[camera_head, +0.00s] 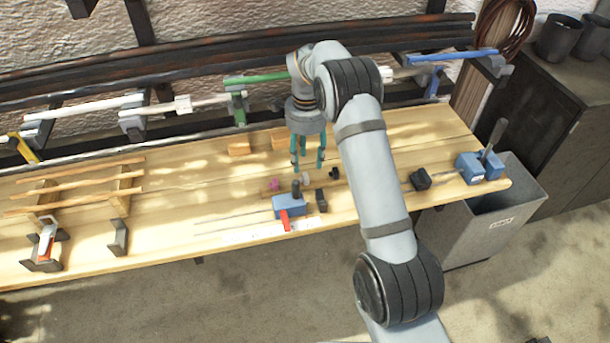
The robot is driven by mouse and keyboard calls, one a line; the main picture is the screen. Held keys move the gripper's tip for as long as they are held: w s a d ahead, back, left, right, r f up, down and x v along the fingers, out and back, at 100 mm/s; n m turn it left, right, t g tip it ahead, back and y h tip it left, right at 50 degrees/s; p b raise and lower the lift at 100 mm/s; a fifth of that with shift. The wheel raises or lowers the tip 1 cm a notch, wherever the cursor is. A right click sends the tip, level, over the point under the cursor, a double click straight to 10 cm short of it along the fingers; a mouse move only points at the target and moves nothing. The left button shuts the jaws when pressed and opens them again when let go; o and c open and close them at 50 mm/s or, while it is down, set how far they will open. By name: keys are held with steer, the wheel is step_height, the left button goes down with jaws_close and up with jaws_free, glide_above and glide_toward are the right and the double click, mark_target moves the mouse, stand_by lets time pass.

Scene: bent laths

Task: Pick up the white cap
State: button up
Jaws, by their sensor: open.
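A small whitish piece (306,177), which looks like the white cap, sits on the wooden bench (190,181). It is too small to make out clearly. My gripper (308,167) points down with its teal fingers apart and nothing seen between them. Its fingertips appear just above and around the whitish piece in the picture. I cannot tell the exact height gap.
A pink piece (274,184) lies to the left and a black piece (334,173) to the right. A blue block (288,206) with a red lever (285,221) stands in front. Wooden blocks (239,147) lie behind. A grey bin (480,232) stands off the bench's right end.

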mark_target(305, 176)
steer(key=shift+w+a+f+p, duration=0.1)
steer(key=shift+f+p, duration=1.5)
steer(key=shift+f, duration=1.9)
steer(key=shift+c, duration=0.4)
steer(key=c, duration=0.7)
steer(key=shift+c, duration=0.5)
steer(key=shift+r, duration=0.1)
